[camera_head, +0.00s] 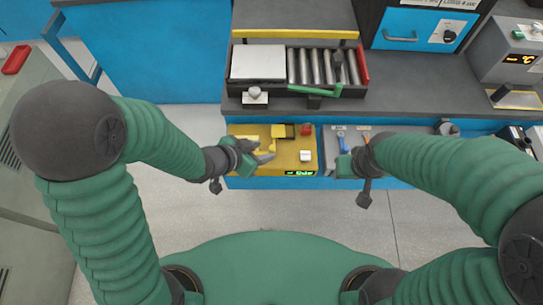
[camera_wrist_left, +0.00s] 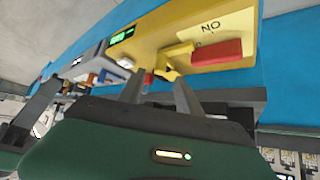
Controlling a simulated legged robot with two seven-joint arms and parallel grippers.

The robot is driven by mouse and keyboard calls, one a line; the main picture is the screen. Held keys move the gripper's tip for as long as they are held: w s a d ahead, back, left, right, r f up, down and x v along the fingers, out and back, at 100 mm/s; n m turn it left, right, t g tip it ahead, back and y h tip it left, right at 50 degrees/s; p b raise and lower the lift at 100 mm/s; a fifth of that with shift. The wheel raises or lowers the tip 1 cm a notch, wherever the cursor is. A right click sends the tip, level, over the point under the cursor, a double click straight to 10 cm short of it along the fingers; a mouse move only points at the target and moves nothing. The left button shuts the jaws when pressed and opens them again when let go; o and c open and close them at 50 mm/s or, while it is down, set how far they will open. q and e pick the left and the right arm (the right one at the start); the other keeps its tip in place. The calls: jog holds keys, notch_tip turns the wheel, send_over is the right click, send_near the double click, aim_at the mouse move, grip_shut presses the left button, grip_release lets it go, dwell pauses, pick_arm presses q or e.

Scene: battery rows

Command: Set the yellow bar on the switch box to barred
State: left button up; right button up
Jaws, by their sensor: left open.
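The yellow switch box (camera_head: 292,166) stands at the front of the bench, with a green lit display on its front edge. My left gripper (camera_head: 266,151) is over the box's left part.
A red knob (camera_head: 306,129) and a white switch (camera_head: 306,155) sit on the box's right side. A tray of rollers (camera_head: 318,68) with a green handle stands behind. A grey tool tray (camera_head: 350,141) is to the right. The floor in front is clear.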

aim_at(271, 148)
pick_arm(q)
jog(key=b+x, duration=0.1)
jog(key=x, duration=0.4)
jog(key=shift+w+d+f, duration=0.15)
jog(key=shift+d+f, duration=0.05)
jog(key=shift+d, duration=0.1)
jog(key=shift+w+d+f, duration=0.1)
jog(key=shift+w+f, duration=0.2)
jog(key=shift+f, duration=0.05)
pick_arm(e)
jog(key=x, duration=0.3)
jog(key=shift+s+f, duration=0.1)
jog(key=shift+s, duration=0.15)
pick_arm(q)
grip_shut()
pick_arm(e)
jog(key=shift+d, duration=0.15)
